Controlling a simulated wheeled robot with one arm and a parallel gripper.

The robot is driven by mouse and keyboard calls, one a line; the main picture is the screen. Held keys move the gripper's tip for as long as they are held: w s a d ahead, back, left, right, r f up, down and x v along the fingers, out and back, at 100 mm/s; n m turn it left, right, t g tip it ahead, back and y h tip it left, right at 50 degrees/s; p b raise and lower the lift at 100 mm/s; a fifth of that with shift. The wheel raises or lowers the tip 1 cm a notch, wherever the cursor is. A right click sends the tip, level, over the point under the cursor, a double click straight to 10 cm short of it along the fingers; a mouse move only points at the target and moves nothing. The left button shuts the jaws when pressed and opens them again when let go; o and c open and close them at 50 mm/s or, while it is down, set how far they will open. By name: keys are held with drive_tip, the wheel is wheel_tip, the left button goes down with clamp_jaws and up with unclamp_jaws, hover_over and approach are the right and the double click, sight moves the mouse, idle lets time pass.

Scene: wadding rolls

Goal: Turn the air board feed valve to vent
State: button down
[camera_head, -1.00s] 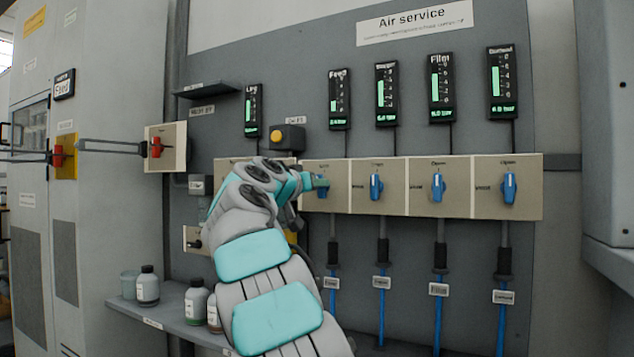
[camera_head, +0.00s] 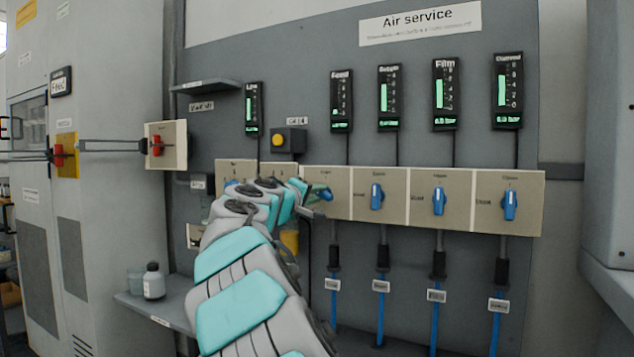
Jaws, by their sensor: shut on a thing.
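The air board (camera_head: 285,61) carries a row of valve plates under the "Air service" sign. The feed valve plate (camera_head: 338,211) sits below the feed gauge (camera_head: 341,101), whose green bar is very short and low. The feed valve's blue handle (camera_head: 322,193) is mostly covered by my gripper (camera_head: 313,195), which reaches in from the left and is shut on it. The visible part lies slanted, nearer level than upright. The plate's left part and its lettering are hidden by my gripper.
The neighbouring valve handles (camera_head: 377,196), (camera_head: 439,201) and (camera_head: 510,204) stand upright, close on the right. A yellow button box (camera_head: 289,140) is above my wrist. A shelf (camera_head: 160,308) with a bottle (camera_head: 154,282) is at lower left. Red switches (camera_head: 157,145) are farther left.

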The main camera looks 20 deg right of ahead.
drive_tip(key=n+p, duration=0.4)
drive_tip(key=shift+n, duration=0.4)
drive_tip(key=shift+f+p, duration=0.1)
drive_tip(key=shift+p, duration=0.25)
drive_tip(key=c, duration=0.8)
unclamp_jaws()
drive_tip(key=shift+o, duration=0.2)
drive_tip(key=v, duration=0.8)
drive_tip(key=shift+b, duration=0.45)
drive_tip(key=shift+w, duration=0.1)
